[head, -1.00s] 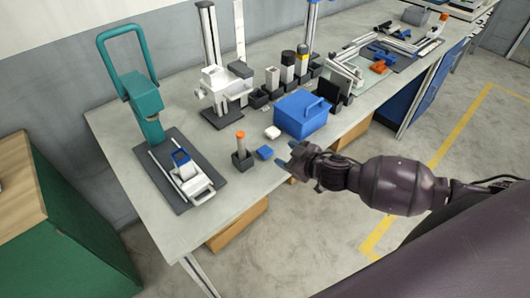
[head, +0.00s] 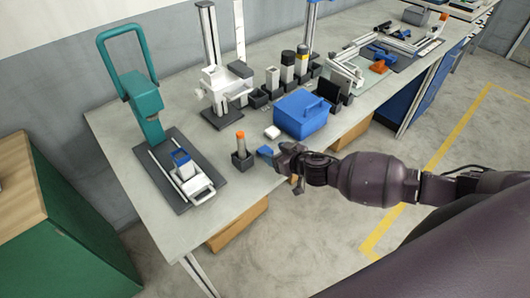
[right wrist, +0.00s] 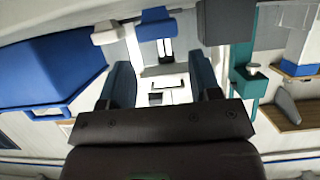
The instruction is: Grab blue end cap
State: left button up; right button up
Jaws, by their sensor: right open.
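The small blue end cap (head: 265,150) lies on the grey workbench near its front edge, between a dark holder and a blue box. My right gripper (head: 276,156) is just to its right in the head view and partly overlaps it. In the right wrist view the blue end cap (right wrist: 155,22) shows near the top, ahead of the gap between the two fingers (right wrist: 162,68). The fingers are apart and nothing is between them. My left gripper is not in view.
A white cap (head: 272,132) lies just behind the blue one. The blue box (head: 301,115) stands to the right. A dark holder with an orange-tipped post (head: 241,152) stands to the left. A teal press (head: 144,95) is farther left.

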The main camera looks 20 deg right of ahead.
aim_at(265, 150)
jog(key=shift+f+x, duration=0.15)
jog(key=shift+x, duration=1.15)
jog(key=shift+f+x, duration=0.15)
jog(key=shift+x, duration=1.15)
jog(key=shift+s, duration=0.2)
jog(key=c, duration=0.7)
